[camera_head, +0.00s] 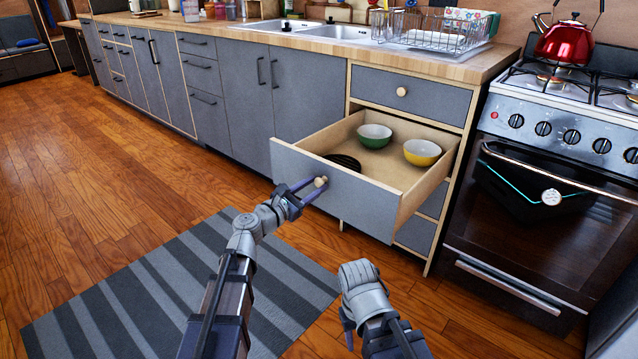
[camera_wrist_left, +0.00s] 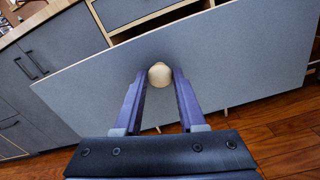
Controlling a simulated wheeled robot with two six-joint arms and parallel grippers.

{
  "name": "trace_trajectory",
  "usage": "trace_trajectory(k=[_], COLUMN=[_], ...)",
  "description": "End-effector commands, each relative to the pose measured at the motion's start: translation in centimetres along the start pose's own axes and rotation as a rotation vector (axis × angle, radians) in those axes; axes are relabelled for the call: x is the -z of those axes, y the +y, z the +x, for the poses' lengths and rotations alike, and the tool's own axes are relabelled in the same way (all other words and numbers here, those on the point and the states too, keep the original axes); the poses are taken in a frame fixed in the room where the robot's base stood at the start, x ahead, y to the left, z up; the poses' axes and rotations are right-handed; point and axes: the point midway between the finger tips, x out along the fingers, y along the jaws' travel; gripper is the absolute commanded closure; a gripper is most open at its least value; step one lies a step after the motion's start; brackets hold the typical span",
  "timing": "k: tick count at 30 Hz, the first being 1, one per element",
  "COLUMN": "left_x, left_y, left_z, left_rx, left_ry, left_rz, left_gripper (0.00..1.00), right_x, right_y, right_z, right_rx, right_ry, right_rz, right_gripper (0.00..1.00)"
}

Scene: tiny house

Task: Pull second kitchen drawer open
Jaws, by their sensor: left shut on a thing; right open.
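The second kitchen drawer (camera_head: 362,204) stands pulled out from the cabinet column, with its grey front away from the frame. Its round wooden knob (camera_head: 320,182) sits on the drawer front. My left gripper (camera_head: 306,188) is shut on the knob, which shows between the two fingers in the left wrist view (camera_wrist_left: 160,75). Inside the drawer are a green bowl (camera_head: 374,136), a yellow bowl (camera_head: 422,153) and a dark ribbed item (camera_head: 343,161), partly hidden by the front. My right gripper (camera_head: 347,333) is low in the head view, open and away from the drawer; its fingers are mostly hidden.
The closed top drawer (camera_head: 410,93) is above the open one. An oven (camera_head: 540,205) with a red kettle (camera_head: 568,43) stands to the right. A striped rug (camera_head: 150,290) lies on the wooden floor. A dish rack (camera_head: 432,30) stands by the sink on the counter.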

Motion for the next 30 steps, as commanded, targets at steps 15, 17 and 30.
trace_trajectory(k=[15, 17, 30], left_x=[-0.01, -0.01, 0.00], left_y=[-0.01, -0.01, 0.00], left_z=[-0.90, -0.90, -0.88], left_rx=[0.000, 0.000, 0.000], left_ry=[0.000, 0.000, 0.000], left_rz=[-0.001, -0.001, -0.001], left_gripper=[1.00, 1.00, 0.30], right_x=[0.00, 0.00, 0.00], right_y=[0.00, 0.00, 0.00], right_z=[0.00, 0.00, 0.00], right_rx=[0.000, 0.000, 0.000], right_ry=[0.000, 0.000, 0.000], right_rz=[0.000, 0.000, 0.000], right_gripper=[0.50, 0.50, 0.50])
